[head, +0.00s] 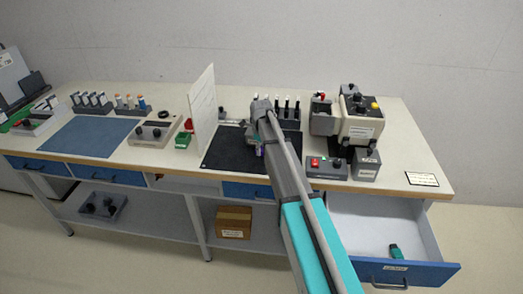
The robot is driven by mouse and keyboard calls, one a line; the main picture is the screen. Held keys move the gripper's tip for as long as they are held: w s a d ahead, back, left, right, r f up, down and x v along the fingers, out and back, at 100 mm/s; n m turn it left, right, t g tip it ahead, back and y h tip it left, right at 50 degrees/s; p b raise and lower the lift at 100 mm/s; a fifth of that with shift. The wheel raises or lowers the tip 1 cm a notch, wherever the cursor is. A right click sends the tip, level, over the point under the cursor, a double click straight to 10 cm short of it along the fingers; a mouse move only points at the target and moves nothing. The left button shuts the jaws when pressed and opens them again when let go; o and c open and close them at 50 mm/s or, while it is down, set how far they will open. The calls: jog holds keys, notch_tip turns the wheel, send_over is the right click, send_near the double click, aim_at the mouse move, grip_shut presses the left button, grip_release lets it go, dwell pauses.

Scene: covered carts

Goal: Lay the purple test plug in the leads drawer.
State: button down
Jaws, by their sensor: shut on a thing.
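My gripper (257,148) is over the black mat (222,156), mostly hidden behind my own arm. A small purple piece, the purple test plug (259,151), shows at its fingertips, and the gripper is shut on it. Whether the plug touches the mat cannot be told. An open drawer (425,237) with a blue front and a white label sits at the lower right, below the bench top; the label is too small to read surely. A dark teal plug-like thing (395,251) lies inside it near the front. The rest of the drawer floor that shows is bare.
A white upright panel (202,112) stands left of the black mat. Racks of dark and white-topped pieces (287,116) stand behind it.

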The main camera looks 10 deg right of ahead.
jog(key=shift+r+p, duration=1.35)
jog(key=shift+r, duration=0.1)
jog(key=s+r+p, duration=1)
jog(key=s, duration=0.4)
jog(key=shift+a, duration=0.3)
notch_tip(320, 180, down, 2)
jog(key=shift+f+b, duration=0.15)
jog(key=shift+b, duration=1)
